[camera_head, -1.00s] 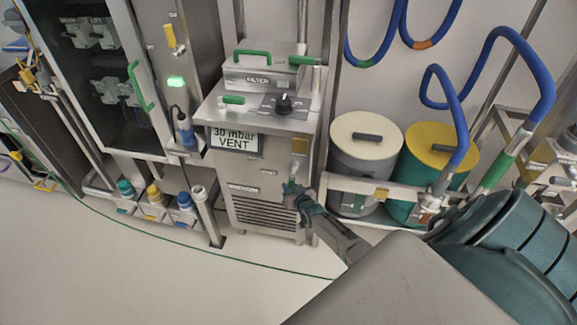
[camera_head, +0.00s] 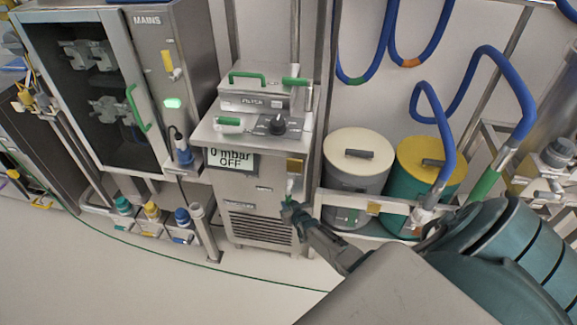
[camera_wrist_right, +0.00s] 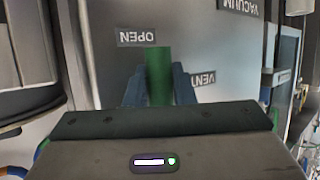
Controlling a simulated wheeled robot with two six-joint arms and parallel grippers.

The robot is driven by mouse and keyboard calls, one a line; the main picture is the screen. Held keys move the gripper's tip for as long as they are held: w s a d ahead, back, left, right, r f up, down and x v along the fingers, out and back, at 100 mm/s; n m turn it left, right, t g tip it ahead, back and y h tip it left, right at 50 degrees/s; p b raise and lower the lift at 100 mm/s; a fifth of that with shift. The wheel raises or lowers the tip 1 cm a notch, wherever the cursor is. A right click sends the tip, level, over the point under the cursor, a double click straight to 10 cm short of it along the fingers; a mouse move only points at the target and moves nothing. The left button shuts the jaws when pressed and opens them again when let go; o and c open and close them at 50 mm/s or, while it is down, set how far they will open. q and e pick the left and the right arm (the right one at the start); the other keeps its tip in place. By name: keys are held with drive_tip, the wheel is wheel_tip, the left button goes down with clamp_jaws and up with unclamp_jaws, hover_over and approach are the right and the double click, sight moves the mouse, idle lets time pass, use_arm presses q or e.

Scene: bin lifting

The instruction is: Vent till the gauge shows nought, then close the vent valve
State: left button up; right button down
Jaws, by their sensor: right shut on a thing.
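The gauge display (camera_head: 232,159) on the front of the steel pump cabinet (camera_head: 262,200) reads "0 mbar OFF". The green vent valve handle (camera_head: 290,187) is on the lower right of the cabinet front. My right gripper (camera_head: 289,207) is shut on this handle. In the right wrist view, the green handle (camera_wrist_right: 158,75) stands upright between the two fingers of my right gripper (camera_wrist_right: 159,88). An "OPEN" label (camera_wrist_right: 137,37) and a "VENT" label (camera_wrist_right: 203,78) show upside down beside it. The handle's base is hidden. My left gripper is out of view.
A cream-lidded drum (camera_head: 357,180) and a yellow-lidded drum (camera_head: 405,185) stand close on the right. Blue hoses (camera_head: 432,110) hang above them. The floor in front is clear.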

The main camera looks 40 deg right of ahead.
drive_tip(key=c, duration=1.5)
unclamp_jaws()
drive_tip(key=shift+s+r+p, duration=0.15)
drive_tip(key=shift+s+p, duration=0.1)
drive_tip(key=shift+p, duration=0.05)
drive_tip(key=p+v, duration=0.6)
drive_tip(key=v, duration=0.4)
drive_tip(key=shift+s, duration=0.2)
